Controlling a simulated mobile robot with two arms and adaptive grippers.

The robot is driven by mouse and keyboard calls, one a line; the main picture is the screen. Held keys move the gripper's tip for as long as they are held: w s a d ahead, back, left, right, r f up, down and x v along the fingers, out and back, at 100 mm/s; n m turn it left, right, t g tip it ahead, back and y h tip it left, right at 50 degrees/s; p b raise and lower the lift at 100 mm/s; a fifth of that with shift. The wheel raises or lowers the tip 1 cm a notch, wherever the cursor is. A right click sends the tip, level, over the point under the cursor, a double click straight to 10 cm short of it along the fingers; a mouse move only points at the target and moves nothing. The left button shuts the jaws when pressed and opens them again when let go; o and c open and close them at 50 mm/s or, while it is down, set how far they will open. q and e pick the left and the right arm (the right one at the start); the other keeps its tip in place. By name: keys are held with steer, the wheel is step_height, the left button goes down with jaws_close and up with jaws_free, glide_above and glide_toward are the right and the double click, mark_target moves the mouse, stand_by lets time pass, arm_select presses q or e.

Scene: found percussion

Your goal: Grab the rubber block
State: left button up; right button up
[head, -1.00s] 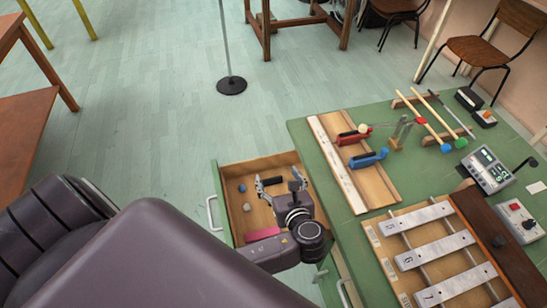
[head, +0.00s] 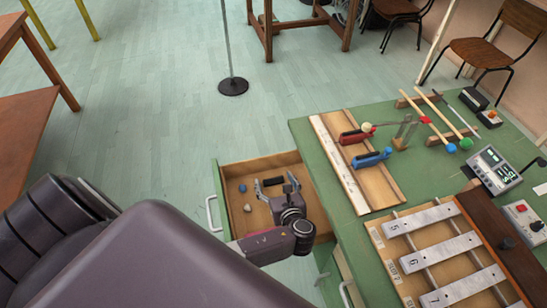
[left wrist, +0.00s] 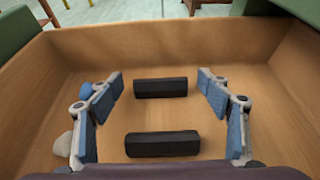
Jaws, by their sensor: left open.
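The drawer (head: 216,192) stands open with wooden walls and a green front. Two black oblong blocks lie on its floor in the left wrist view, a far block (left wrist: 160,88) and a near block (left wrist: 162,145). The far one also shows in the head view (head: 272,181); the near one is hidden there by my gripper. I cannot tell from looks which is the rubber block. My left gripper (head: 275,185) is open inside the drawer. In the left wrist view its fingers (left wrist: 160,84) stand either side of the blocks, apart from them.
A blue lump (head: 242,187) and a pale stone (head: 247,208) lie left in the drawer. The drawer walls close in around my gripper. The green table (head: 332,205) beside it carries metal bars (head: 451,248), mallets and small devices. The floor left of the drawer is clear.

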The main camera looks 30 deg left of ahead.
arm_select(q)
steer(key=shift+x, duration=1.1)
steer(key=shift+d, duration=0.1)
steer(key=c, duration=1.2)
